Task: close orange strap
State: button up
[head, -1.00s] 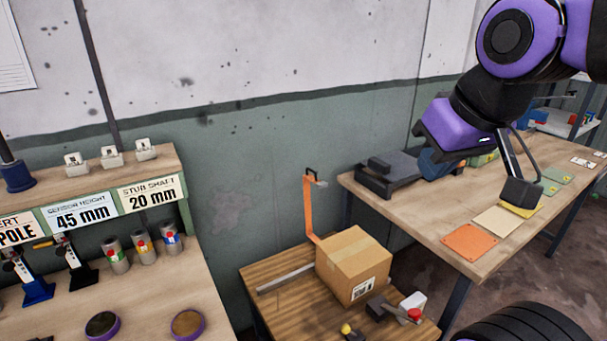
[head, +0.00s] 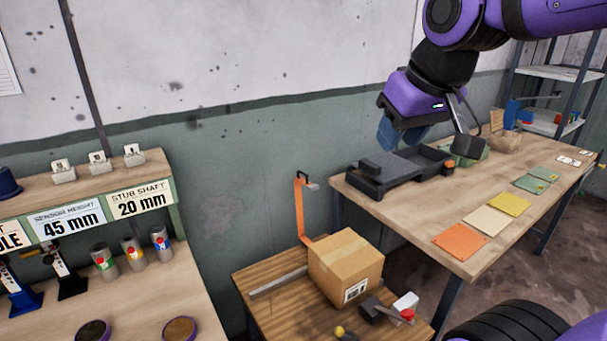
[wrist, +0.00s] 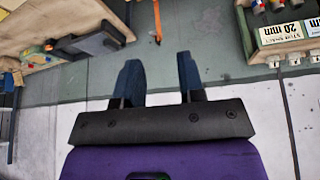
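The orange strap (head: 299,212) stands upright at the back of the low wooden table, to the left of a cardboard box (head: 346,265). Its upper end meets a dark hooked piece with a small light metal part (head: 312,186). The lower end runs down behind the box, where it is hidden. In the wrist view a short orange piece of it shows at the top (wrist: 158,22). My gripper (head: 400,136) is in the air above the right workbench, up and to the right of the strap. In the wrist view its two blue fingers (wrist: 160,75) are apart with nothing between them.
A metal rail (head: 278,281) lies left of the box. A red-knobbed device (head: 402,310) sits in front of it. The right workbench (head: 395,215) carries a dark machine (head: 397,170) and coloured sheets. A left bench holds several cylinders (head: 133,249). The air above the box is clear.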

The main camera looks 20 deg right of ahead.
jog(key=w+d+f+n, duration=0.1)
jog(key=w, duration=1.4)
jog(key=w+d+f, duration=0.2)
jog(key=w, duration=1.3)
jog(key=w+d+f+n, duration=0.1)
jog(key=w+f, duration=0.3)
jog(key=w, duration=0.3)
jog(key=w+d+f, duration=0.1)
jog(key=w+f, duration=0.4)
jog(key=w, duration=0.1)
jog(key=shift+n+h, duration=0.4)
jog(key=w+x, duration=0.1)
jog(key=x, duration=0.8)
jog(key=w+r+x, duration=0.1)
jog(key=x, duration=0.9)
jog(key=w+x, duration=0.1)
jog(key=x, duration=0.9)
jog(key=shift+d+r, duration=0.15)
grip_shut()
